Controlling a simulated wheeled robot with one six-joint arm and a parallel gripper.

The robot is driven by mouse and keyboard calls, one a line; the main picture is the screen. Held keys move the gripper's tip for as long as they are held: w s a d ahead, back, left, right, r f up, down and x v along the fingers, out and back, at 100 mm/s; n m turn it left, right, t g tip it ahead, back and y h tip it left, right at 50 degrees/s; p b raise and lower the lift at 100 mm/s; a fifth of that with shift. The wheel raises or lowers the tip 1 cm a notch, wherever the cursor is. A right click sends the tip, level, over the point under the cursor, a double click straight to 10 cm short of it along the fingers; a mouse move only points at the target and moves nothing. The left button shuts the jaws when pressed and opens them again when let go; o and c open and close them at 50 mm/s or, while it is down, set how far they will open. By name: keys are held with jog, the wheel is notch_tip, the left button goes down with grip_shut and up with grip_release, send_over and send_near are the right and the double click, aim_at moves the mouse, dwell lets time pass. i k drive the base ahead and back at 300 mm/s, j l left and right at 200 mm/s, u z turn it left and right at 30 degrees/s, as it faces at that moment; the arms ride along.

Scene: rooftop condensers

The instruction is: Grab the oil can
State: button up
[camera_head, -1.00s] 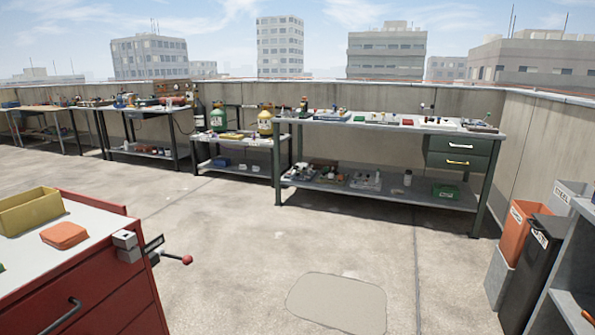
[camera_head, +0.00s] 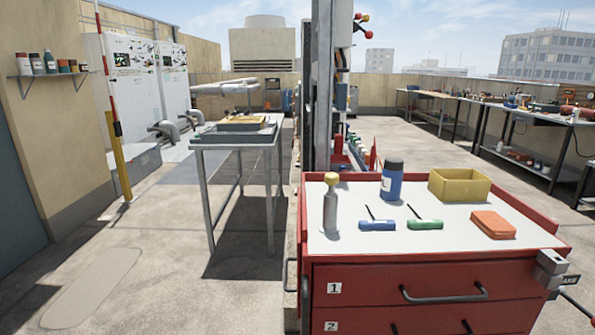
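My gripper is not in view. On the white top of the red drawer cart (camera_head: 430,255) stand two upright containers. One is a slim grey bottle with a yellow top (camera_head: 331,207) near the cart's left edge. The other is a blue bottle with a dark cap and a pale label (camera_head: 392,182) farther back. I cannot tell whether either is the oil can. Several small containers also stand on a wall shelf (camera_head: 55,74) at the far left, too small to identify.
The cart top also holds a blue tool (camera_head: 377,225), a green tool (camera_head: 425,224), a yellow bin (camera_head: 459,185) and an orange case (camera_head: 493,225). A vise (camera_head: 551,266) juts from its right corner. A grey table (camera_head: 202,147) stands left; floor (camera_head: 150,270) before it is clear.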

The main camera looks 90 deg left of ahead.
aim_at(392, 172)
jog(key=u, duration=2.5)
